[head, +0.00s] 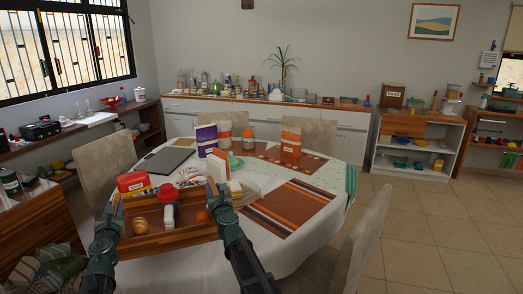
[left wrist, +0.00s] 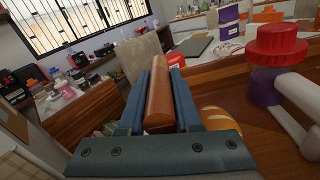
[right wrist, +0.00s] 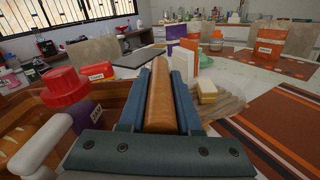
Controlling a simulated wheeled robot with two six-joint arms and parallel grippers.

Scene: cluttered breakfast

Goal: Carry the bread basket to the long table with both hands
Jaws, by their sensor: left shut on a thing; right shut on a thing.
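The bread basket (head: 172,242) is a brown wooden box at the front of the head view. It holds a round bread roll (head: 139,226), a brown round item (head: 202,217) and a jar with a red lid (head: 168,194). My left gripper (head: 117,205) is shut on the basket's left handle, a brown bar that fills the jaws in the left wrist view (left wrist: 158,95). My right gripper (head: 217,192) is shut on the right handle, seen in the right wrist view (right wrist: 160,95). The basket's underside is hidden, so I cannot tell whether it touches anything.
A round table with a white cloth (head: 322,222) lies just beyond the basket, holding packets, a laptop and a striped mat (head: 290,207). Chairs surround it; one (head: 364,240) stands at right. A long cluttered sideboard (head: 345,105) lines the back wall. Tiled floor at right is open.

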